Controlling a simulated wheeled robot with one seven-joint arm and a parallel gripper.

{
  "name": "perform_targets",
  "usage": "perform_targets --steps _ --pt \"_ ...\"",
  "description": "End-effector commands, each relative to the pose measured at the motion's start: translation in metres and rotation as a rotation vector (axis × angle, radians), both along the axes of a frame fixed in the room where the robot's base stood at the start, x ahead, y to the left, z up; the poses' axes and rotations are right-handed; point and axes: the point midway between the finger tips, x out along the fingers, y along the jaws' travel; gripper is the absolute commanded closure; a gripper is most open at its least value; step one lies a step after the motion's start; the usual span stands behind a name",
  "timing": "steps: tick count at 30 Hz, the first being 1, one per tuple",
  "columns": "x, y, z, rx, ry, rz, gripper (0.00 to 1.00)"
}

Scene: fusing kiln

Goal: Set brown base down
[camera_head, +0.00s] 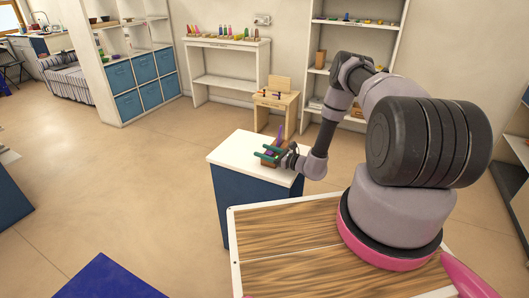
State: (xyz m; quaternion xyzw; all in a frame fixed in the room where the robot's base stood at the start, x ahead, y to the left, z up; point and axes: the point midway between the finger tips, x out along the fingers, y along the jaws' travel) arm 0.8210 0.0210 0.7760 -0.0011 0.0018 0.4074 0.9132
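A small brown base (266,163) shows at the white top of a blue cabinet (228,151), near the back right of that top. Green bars and a purple upright piece (280,135) show just above it. My gripper (281,157) is right at the brown base, reaching in from the right. The fingers are small and dark and partly overlap the pieces. I cannot tell whether they are closed on the base, or whether the base touches the cabinet top.
The front and left of the cabinet top are bare. A wood-grain surface with a white rim (290,252) lies in front. A small wooden desk (276,103), a white shelf table (228,68) with colourful items and a cubby unit with blue bins (125,75) stand behind.

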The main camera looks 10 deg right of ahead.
Motion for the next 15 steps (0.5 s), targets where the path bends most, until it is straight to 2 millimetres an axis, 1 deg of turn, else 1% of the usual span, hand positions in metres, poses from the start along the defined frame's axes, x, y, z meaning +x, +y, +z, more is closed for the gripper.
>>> perform_targets --steps 8,11,15 --pt "-0.001 -0.001 0.003 -0.001 0.001 0.0 0.27" --pt "-0.009 -0.011 0.002 -0.001 0.003 -0.004 0.27" --pt "-0.027 -0.033 0.002 0.001 0.004 -0.005 0.27"
